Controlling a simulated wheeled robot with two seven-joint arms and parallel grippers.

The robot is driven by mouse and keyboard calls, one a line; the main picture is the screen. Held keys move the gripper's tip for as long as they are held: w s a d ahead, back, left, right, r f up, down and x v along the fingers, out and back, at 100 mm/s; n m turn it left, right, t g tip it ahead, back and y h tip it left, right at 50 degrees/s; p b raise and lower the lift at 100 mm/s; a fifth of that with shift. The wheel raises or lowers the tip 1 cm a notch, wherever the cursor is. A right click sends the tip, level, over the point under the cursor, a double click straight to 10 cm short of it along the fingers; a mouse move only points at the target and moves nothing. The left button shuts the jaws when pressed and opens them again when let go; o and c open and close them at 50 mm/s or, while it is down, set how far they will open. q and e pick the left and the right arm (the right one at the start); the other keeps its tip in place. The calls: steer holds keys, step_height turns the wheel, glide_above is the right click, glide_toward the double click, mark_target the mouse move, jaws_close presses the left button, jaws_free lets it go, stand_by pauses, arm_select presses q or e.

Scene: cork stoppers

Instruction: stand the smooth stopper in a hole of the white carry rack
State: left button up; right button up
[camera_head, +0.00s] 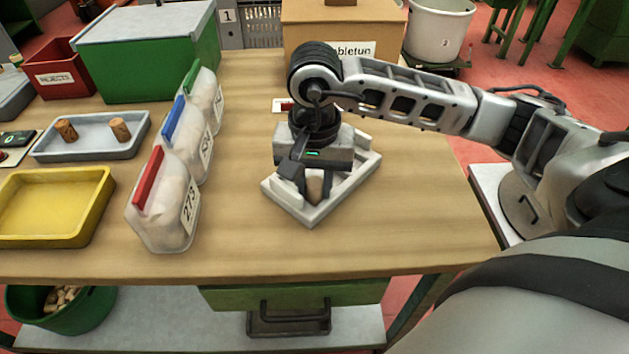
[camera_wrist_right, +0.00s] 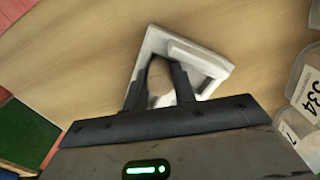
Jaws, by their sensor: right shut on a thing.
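My right gripper (camera_head: 312,188) is over the white carry rack (camera_head: 340,203) and shut on a pale tan stopper (camera_head: 315,187). The stopper looks smooth and roughly upright. In the right wrist view the stopper (camera_wrist_right: 158,72) shows between the two dark fingers of the gripper (camera_wrist_right: 161,84), with the white rack (camera_wrist_right: 212,67) around and behind it. The fingers and gripper body hide much of the rack and its holes. I cannot tell whether the stopper's lower end is in a hole or above it. My left gripper is not in view.
Left of the rack stand several clear tubs (camera_head: 165,215) with coloured strips. A grey tray (camera_head: 88,150) holds two brown corks, and a yellow tray (camera_head: 50,232) is in front of it. A green box (camera_head: 140,70) stands behind. The table (camera_head: 400,235) right of the rack is clear.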

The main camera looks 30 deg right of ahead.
mark_target(314, 182)
steer(key=shift+s+f+b, duration=0.2)
steer(key=shift+f+b, duration=0.3)
steer(key=shift+f, duration=0.2)
steer(key=o, duration=0.9)
steer(key=shift+a, duration=0.1)
steer(key=shift+o, duration=0.6)
steer(key=shift+w+r+p, duration=0.1)
steer(key=shift+r+p, duration=0.4)
steer(key=shift+p, duration=0.25)
step_height(314, 182, up, 12)
steer(key=shift+r, duration=0.25)
steer(key=shift+w, duration=0.1)
